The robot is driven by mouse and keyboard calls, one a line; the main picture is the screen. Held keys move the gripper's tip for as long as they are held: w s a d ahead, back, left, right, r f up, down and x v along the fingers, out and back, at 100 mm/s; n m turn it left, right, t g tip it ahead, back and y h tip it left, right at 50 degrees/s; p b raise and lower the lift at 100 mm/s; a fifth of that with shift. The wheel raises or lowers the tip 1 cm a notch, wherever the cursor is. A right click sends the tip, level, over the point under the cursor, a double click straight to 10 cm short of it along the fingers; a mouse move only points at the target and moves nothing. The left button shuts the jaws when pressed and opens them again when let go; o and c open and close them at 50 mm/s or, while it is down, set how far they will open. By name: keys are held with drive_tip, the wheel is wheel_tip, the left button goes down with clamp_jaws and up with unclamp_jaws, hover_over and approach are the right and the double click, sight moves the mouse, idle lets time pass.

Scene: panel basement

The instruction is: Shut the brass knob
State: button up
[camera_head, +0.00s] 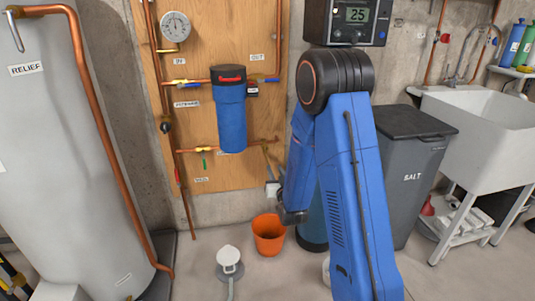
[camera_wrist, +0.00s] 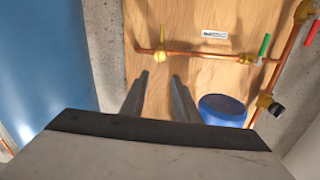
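A small brass knob (camera_wrist: 160,56) sits on a thin copper pipe on the wooden panel in the wrist view, which looks upside down. It lies just beyond my gripper's fingertips, in line with the gap between them. My gripper (camera_wrist: 159,77) is open and empty, and its two grey fingers appear apart from the knob. In the head view my gripper (camera_head: 266,153) is low at the panel's right side, partly hidden by my blue arm. The knob is too small there to make out clearly. Whether the knob is open or shut cannot be told.
A green-handled valve (camera_wrist: 264,45) and a red handle (camera_wrist: 311,34) are on the nearby pipes. A blue filter housing (camera_head: 231,115) hangs above the lower pipe. An orange bucket (camera_head: 268,236) stands on the floor below. A grey salt bin (camera_head: 412,175) stands right of my arm.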

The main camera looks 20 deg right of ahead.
sight(267, 150)
drive_tip(key=w, duration=0.5)
drive_tip(key=w+d, duration=0.1)
drive_tip(key=w, duration=0.4)
drive_tip(key=w+d, duration=0.1)
drive_tip(key=w, duration=0.4)
drive_tip(key=shift+w, duration=0.3)
clamp_jaws()
